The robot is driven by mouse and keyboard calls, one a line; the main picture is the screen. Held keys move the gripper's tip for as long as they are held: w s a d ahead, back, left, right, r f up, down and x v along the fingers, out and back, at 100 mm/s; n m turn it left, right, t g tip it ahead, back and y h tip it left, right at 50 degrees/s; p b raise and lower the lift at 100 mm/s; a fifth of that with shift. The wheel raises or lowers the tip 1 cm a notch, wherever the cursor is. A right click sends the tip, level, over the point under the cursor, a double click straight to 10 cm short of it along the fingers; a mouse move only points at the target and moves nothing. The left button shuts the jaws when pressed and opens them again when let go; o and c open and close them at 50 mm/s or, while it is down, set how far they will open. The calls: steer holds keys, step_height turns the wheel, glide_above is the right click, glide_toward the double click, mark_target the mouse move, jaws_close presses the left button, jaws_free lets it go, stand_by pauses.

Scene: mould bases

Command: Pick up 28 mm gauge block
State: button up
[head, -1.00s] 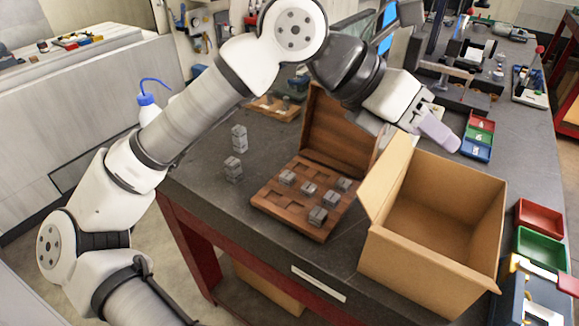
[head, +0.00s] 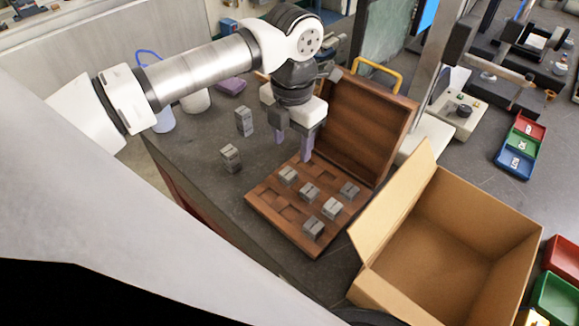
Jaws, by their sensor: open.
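Several small grey gauge blocks are in the head view; their markings are too small to read, so I cannot tell which is the 28 mm one. Some sit in the open wooden case (head: 262,203), among them a back-left block (head: 288,175), a middle block (head: 309,192) and a front block (head: 313,229). Two others stand on the bench outside it: an upright block (head: 244,122) and a nearer block (head: 231,158). My gripper (head: 293,152) points down, open and empty, above the back-left part of the case. Its fingers are apart from the blocks, as far as I can see.
The raised case lid (head: 352,130) stands right behind my gripper. An open cardboard box (head: 490,210) is to the right of the case. Coloured bins (head: 521,145) lie farther right. A white bottle (head: 160,118) is at the left. Bare bench (head: 205,195) lies left of the case.

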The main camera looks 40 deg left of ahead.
step_height(320, 180, down, 4)
steer(key=shift+w+r+b, duration=0.1)
steer(key=shift+r+b, duration=0.15)
steer(key=shift+b, duration=0.45)
steer(key=shift+s+a+f+b, duration=0.2)
steer(key=shift+f+b, duration=0.15)
steer(key=shift+f, duration=1)
steer(key=shift+s+a+f+b, duration=0.15)
steer(key=shift+f+b, duration=0.2)
steer(key=shift+f, duration=0.95)
steer(key=shift+w+r, duration=0.1)
jaws_close()
